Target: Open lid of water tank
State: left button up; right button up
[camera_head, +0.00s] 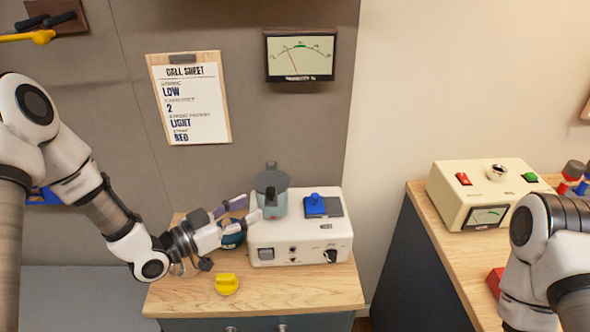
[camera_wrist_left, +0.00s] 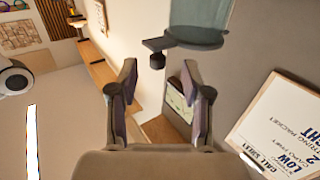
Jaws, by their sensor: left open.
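The water tank (camera_head: 277,206) is a teal, see-through container at the back left of a white machine (camera_head: 300,228). Its round dark lid (camera_head: 270,180) lies across the top and looks shut. In the left wrist view the picture is turned; the tank (camera_wrist_left: 203,14) is at the top, with the lid (camera_wrist_left: 197,38) below it and a dark tab (camera_wrist_left: 154,45) sticking out. My left gripper (camera_head: 252,207) is open and empty, its fingertips close to the tank's left side in the head view. In the wrist view its fingers (camera_wrist_left: 159,75) are apart, with the lid beyond them. My right gripper is out of view.
A yellow knob (camera_head: 227,284) lies on the wooden counter (camera_head: 185,298). A dark blue round thing (camera_head: 232,241) is partly hidden behind my left gripper. A cream box (camera_head: 470,185) stands on the right counter.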

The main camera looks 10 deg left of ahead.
aim_at(271, 188)
pick_arm(q)
jog(key=w+d, duration=0.1)
jog(key=w+d+r+p, duration=0.1)
jog(key=w, duration=0.1)
jog(key=w+d, duration=0.2)
jog(key=shift+r+p, duration=0.35)
jog(key=shift+r, duration=0.05)
jog(key=shift+w+d, duration=0.2)
jog(key=shift+d, duration=0.05)
jog(key=shift+s, duration=0.2)
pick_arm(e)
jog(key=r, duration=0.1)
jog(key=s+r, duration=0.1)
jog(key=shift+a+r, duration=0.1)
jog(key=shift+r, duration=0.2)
pick_arm(q)
jog(key=shift+w, duration=0.15)
grip_shut()
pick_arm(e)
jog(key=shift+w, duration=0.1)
